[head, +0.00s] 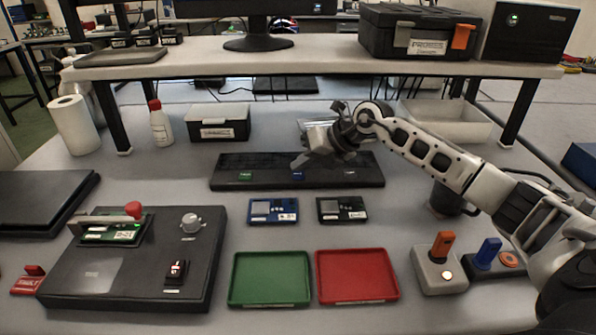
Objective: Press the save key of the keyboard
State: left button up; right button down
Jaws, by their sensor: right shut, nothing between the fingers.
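The black keyboard (225,172) lies flat on the table below the raised shelf. It carries a green key (245,176) at its left part and a blue key (298,176) near its middle, plus a small pale mark at its right part. The key labels are too small to read, so I cannot tell which is the save key. My right gripper (297,164) is shut and empty, with its tip over the keyboard's middle just behind the blue key. I cannot tell whether it touches. It hides part of the keyboard's back edge. My left gripper is not in view.
Blue (273,211) and black (341,209) modules lie in front of the keyboard, then green (268,279) and red (357,276) trays. A black panel unit (130,280) stands left, and a grey switch box (437,270) right. The shelf (330,64) overhangs the back.

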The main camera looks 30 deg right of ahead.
aim_at(303, 175)
jog(key=shift+r, duration=0.35)
jog(key=shift+r, duration=0.25)
notch_tip(303, 175, up, 5)
jog(key=p, duration=0.4)
jog(key=shift+f, duration=0.15)
jog(key=shift+f, duration=0.15)
dwell(0.4)
